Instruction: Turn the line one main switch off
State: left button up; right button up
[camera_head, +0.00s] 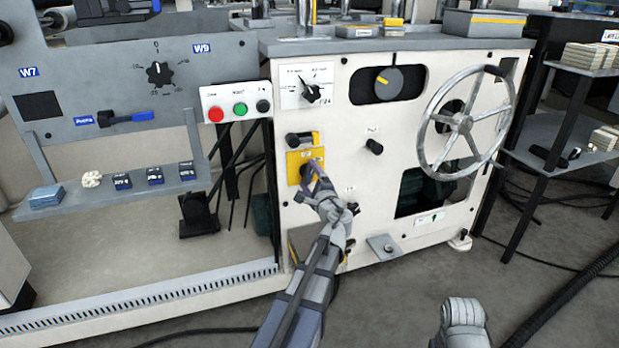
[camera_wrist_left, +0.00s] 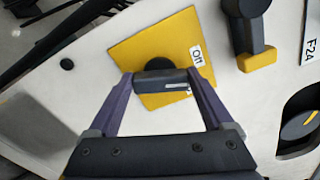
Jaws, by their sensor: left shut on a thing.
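A yellow switch plate (camera_head: 292,168) is on the cream machine front in the head view. In the left wrist view the yellow plate (camera_wrist_left: 150,38) carries a white "Off" label (camera_wrist_left: 196,55) at its right side. A dark switch handle (camera_wrist_left: 158,86) lies across the plate's lower part in that view. My left gripper (camera_head: 311,172) is at the plate, with its two purple fingers shut on the ends of the dark handle. The fingers and wrist partly hide the plate in the head view. Part of my right arm shows at the bottom right; its gripper is out of view.
A black lever with a yellow tip (camera_head: 300,138) sits just above the plate. A black knob (camera_head: 374,146) and a large handwheel (camera_head: 461,122) are to the right. A button box (camera_head: 236,101) is at upper left. Floor in front is mostly clear.

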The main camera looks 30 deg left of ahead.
pick_arm(q)
jog(key=shift+f+n, duration=0.1)
jog(key=shift+n, duration=1.9)
jog(key=shift+s, duration=0.1)
jog(key=o, duration=1.1)
jog(key=shift+o, duration=0.2)
jog(key=v, duration=0.7)
jog(key=shift+s+d, duration=0.25)
